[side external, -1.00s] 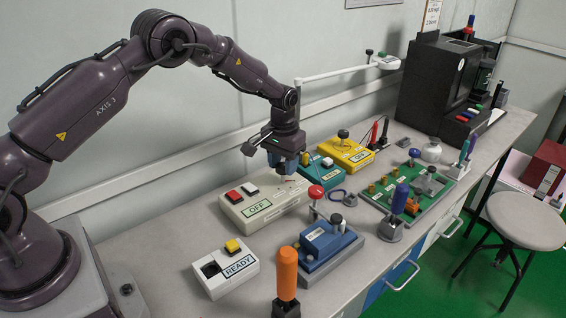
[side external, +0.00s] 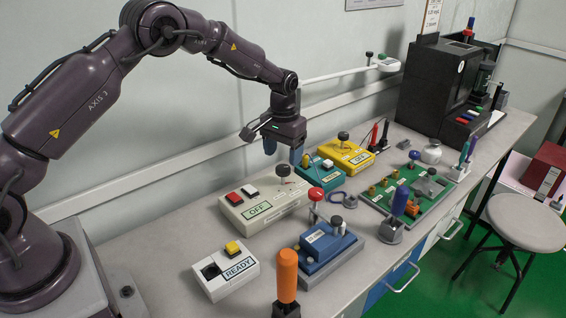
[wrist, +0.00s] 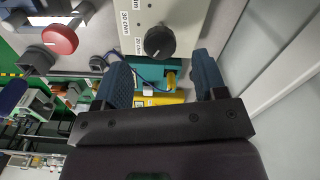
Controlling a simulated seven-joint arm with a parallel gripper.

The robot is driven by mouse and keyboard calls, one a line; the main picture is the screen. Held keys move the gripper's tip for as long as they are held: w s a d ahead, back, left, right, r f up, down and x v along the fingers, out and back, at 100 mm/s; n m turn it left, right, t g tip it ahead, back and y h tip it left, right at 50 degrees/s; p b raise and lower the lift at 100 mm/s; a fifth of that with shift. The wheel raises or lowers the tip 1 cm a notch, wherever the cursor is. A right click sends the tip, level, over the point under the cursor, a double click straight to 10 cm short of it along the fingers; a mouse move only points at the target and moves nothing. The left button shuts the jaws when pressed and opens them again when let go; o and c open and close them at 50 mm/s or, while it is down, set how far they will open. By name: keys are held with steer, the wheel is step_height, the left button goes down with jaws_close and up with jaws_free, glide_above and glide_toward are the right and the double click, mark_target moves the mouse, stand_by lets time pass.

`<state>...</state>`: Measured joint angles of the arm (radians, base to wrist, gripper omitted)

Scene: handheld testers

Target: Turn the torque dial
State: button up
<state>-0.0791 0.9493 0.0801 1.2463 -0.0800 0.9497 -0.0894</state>
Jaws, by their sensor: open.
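A dark round dial (side external: 284,170) stands on the far end of a cream box (side external: 262,208) marked OFF, which also carries a red and a white button.
A teal box (side external: 320,173) and a yellow box (side external: 346,155) stand behind the cream box. A red-knobbed lever (side external: 316,194) and a blue device (side external: 326,243) are to its right. A READY box (side external: 226,271) and an orange handle (side external: 287,272) are nearer. The wall is close behind.

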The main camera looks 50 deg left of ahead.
mark_target(283, 167)
step_height(283, 167, up, 9)
stand_by(0.3)
steer(key=s+d+r+m+t, duration=0.1)
steer(key=s+r, duration=0.3)
steer(key=s, duration=0.6)
steer(key=s+d+r+m+t, duration=0.1)
steer(key=s+r, duration=0.4)
steer(key=s, duration=0.6)
steer(key=s+d+r+m+t, duration=0.1)
steer(key=s+d+r+t, duration=0.2)
steer(key=s, duration=0.8)
step_height(283, 167, up, 2)
steer(key=shift+d+r+t, duration=0.1)
steer(key=shift+d+t, duration=0.2)
steer(key=shift+d, duration=0.45)
